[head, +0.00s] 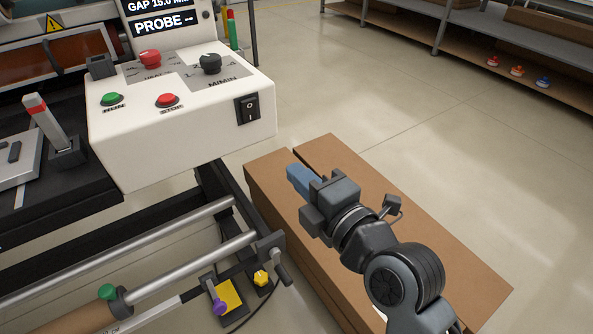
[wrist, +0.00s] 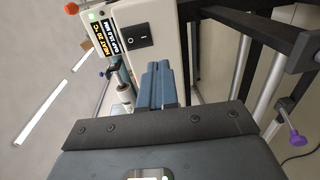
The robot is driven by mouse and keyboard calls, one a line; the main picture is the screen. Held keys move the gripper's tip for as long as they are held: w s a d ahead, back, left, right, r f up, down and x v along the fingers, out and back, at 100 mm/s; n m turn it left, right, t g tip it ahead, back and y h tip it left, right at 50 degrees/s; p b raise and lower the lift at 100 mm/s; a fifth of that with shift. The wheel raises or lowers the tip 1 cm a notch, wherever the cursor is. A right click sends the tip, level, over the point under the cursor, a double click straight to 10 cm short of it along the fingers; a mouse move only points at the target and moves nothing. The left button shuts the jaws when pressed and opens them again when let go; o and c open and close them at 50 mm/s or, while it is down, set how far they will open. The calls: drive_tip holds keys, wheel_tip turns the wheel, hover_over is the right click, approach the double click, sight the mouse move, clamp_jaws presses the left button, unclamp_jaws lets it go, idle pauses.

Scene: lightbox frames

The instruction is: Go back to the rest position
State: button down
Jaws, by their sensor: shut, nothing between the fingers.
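My gripper (head: 298,178) is at the middle right of the head view, above the cardboard boxes and to the right of the machine's white control box (head: 180,140). Its blue fingers point up and left. In the wrist view the blue fingers (wrist: 158,84) are together with nothing between them, and the control box with its black rocker switch (wrist: 142,41) lies beyond. My gripper is apart from the control box. The arm reaches in from the lower right.
The control box carries a green RUN button (head: 112,99), a red STOP button (head: 168,100) and knobs. Brown cardboard boxes (head: 430,245) stand beneath my arm. Rails and a purple-knobbed lever (head: 218,306) are lower left. Open floor (head: 420,130) lies behind, with shelving (head: 480,40) at upper right.

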idle(0.3)
drive_tip(key=s+d+f+m+t+h+p, duration=0.1)
drive_tip(key=s+d+f+m+h+p, duration=0.15)
drive_tip(key=s+d+m, duration=0.55)
drive_tip(key=s+d+f+m+h+p, duration=0.2)
drive_tip(key=s+d+f+m+h, duration=0.15)
drive_tip(key=s+d+m, duration=0.55)
drive_tip(key=s+d+r+m+h+p, duration=0.1)
drive_tip(key=s+r+m, duration=0.3)
drive_tip(key=s, duration=0.6)
drive_tip(key=s+d+r+m+h+p, duration=0.2)
drive_tip(key=s+r, duration=0.3)
drive_tip(key=s, duration=0.5)
drive_tip(key=shift+s+d+r+m+h, duration=0.35)
drive_tip(key=shift+d+m, duration=0.3)
drive_tip(key=shift+m, duration=0.25)
drive_tip(key=shift+a, duration=0.1)
